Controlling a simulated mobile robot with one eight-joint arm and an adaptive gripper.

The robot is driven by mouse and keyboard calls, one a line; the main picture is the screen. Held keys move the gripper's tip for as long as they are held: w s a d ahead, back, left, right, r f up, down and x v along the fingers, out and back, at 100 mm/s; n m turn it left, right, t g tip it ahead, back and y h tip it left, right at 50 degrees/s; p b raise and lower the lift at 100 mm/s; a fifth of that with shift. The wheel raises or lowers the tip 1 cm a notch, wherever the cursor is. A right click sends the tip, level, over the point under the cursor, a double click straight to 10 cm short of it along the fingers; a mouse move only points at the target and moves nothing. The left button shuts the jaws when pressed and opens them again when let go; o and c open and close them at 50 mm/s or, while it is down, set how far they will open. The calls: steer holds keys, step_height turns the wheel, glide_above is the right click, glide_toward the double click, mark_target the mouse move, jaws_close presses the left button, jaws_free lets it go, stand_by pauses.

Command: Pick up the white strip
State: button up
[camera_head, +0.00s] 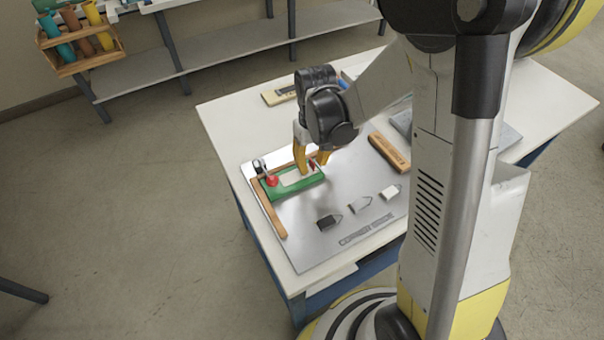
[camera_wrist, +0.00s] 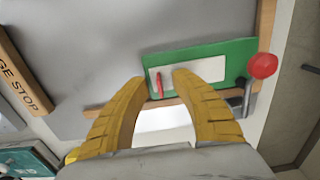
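The white strip (camera_wrist: 206,68) lies flat on a green plate (camera_wrist: 222,50); in the head view it shows as a pale panel (camera_head: 291,178) on the green plate (camera_head: 298,190). A small red piece (camera_wrist: 159,83) stands near the strip's left end in the wrist view. My gripper (camera_wrist: 160,77), with yellow fingers, is open, its tips around that end of the strip in the picture. In the head view my gripper (camera_head: 312,163) points down beside the plate's far end. The fingers hide part of the strip; contact cannot be told.
A red ball knob (camera_wrist: 263,66) on a lever stands by the plate. Wooden rails (camera_head: 271,210) edge the grey metal sheet (camera_head: 318,246). A wooden block (camera_head: 390,152) and several small tags, one dark (camera_head: 327,222), lie on the sheet. The sheet's front is otherwise clear.

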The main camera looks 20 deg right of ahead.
steer(key=shift+r, duration=0.1)
jaws_close()
steer(key=shift+r, duration=0.3)
step_height(320, 180, up, 4)
steer(key=shift+r+p, duration=0.1)
steer(key=shift+p, duration=1.1)
steer(key=s+d+r+p, duration=0.4)
steer(key=d+r+p, duration=0.3)
steer(key=d+r, duration=0.3)
steer(key=shift+s+d+r, duration=0.3)
steer(key=shift+d+r, duration=0.05)
steer(key=shift+r, duration=0.25)
